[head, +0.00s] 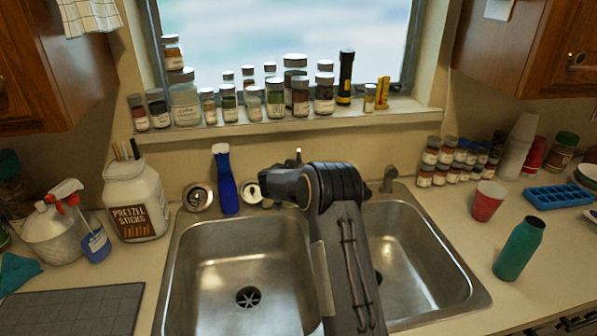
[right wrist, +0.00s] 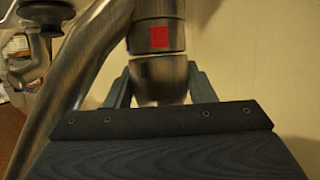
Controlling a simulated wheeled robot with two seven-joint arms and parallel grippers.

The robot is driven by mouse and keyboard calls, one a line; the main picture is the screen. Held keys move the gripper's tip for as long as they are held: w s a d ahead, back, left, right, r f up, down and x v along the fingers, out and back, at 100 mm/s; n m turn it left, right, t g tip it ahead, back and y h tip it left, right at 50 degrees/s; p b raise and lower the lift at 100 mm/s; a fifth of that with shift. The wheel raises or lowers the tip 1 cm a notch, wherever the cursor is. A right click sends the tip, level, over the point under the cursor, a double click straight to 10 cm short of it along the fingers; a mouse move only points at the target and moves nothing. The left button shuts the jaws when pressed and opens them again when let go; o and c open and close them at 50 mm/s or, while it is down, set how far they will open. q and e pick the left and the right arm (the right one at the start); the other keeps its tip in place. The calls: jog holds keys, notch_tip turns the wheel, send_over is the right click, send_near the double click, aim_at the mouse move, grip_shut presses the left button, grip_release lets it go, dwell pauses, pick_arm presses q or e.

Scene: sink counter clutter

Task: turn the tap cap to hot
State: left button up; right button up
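In the right wrist view, the metal tap cap (right wrist: 160,75) stands between the two fingers of my right gripper (right wrist: 160,88). A red square mark (right wrist: 159,37) shows on the band just above, facing the camera. The fingers appear to press on the cap from both sides. The curved metal spout (right wrist: 75,65) rises at the left. In the head view my right gripper (head: 268,181) reaches behind the double sink and points left; my own arm hides most of the tap there. My left gripper is not in view.
The double sink basin (head: 237,260) is empty below my arm. Jars (head: 229,103) line the windowsill. A red cup (head: 487,201) and a teal bottle (head: 519,249) stand on the right counter.

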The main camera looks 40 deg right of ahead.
jog(key=shift+c, duration=1.4)
jog(key=m+g+p, duration=0.1)
jog(key=p, duration=0.1)
jog(key=m+g+h+p, duration=0.1)
jog(key=p, duration=0.2)
jog(key=shift+r, duration=0.25)
jog(key=shift+f+m+g+p, duration=0.25)
jog(key=shift+m+g+p, duration=0.05)
jog(key=shift+m+g, duration=0.65)
jog(key=shift+f+m+g+h, duration=0.1)
jog(key=shift+m+g+h, duration=0.3)
jog(key=shift+g, duration=0.35)
jog(key=shift+m+g+b, duration=0.3)
jog(key=shift+m+g, duration=0.25)
jog(key=shift+g, duration=0.05)
jog(key=o, duration=0.7)
jog(key=shift+c, duration=0.2)
